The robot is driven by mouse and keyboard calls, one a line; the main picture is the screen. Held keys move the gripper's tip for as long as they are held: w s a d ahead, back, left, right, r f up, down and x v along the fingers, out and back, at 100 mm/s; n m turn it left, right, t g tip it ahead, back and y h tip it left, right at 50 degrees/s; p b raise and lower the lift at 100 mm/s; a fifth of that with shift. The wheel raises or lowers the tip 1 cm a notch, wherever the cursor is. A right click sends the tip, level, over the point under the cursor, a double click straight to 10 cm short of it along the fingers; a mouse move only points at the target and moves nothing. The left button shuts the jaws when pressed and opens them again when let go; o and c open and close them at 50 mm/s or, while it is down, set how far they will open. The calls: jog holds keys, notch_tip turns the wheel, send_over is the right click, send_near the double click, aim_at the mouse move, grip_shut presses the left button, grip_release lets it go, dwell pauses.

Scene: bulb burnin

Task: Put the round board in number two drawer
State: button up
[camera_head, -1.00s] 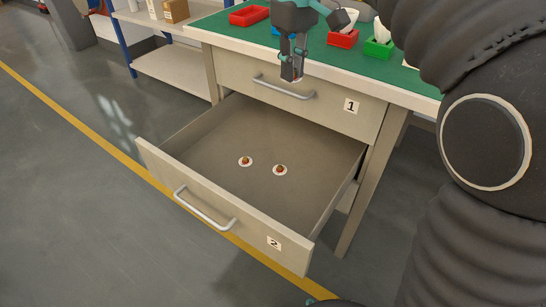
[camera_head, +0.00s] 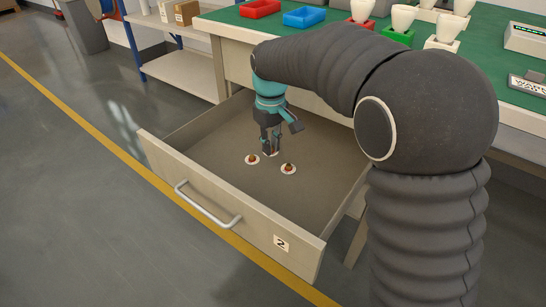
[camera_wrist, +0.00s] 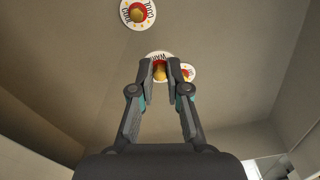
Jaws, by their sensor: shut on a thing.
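The number two drawer (camera_head: 225,220) is pulled open, with a "2" label on its front. My gripper (camera_head: 270,150) reaches down inside it. In the wrist view, my gripper (camera_wrist: 160,82) is shut on a round board (camera_wrist: 158,54), a white disc with lettering that looks like "WARM" and a yellowish dome, partly hidden by the fingers. Two other round boards lie on the drawer floor, one left (camera_head: 252,159) and one right (camera_head: 288,168) of the gripper. The wrist view shows one marked "COOL" (camera_wrist: 138,12) and one close beside the held board (camera_wrist: 188,72). I cannot tell whether the held board touches the floor.
The workbench (camera_head: 222,28) has a green top with a red tray (camera_head: 260,8), a blue tray (camera_head: 304,17) and several white bulbs in holders. A shelf (camera_head: 178,68) stands at the left. The drawer floor is bare around the boards.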

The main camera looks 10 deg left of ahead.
aim_at(271, 164)
jog(key=shift+f+b, duration=0.35)
jog(key=shift+f, duration=1.7)
jog(key=shift+f, duration=0.15)
jog(key=o, duration=0.7)
notch_tip(271, 164, up, 12)
jog(key=shift+r+p, duration=0.15)
jog(key=shift+p, duration=0.95)
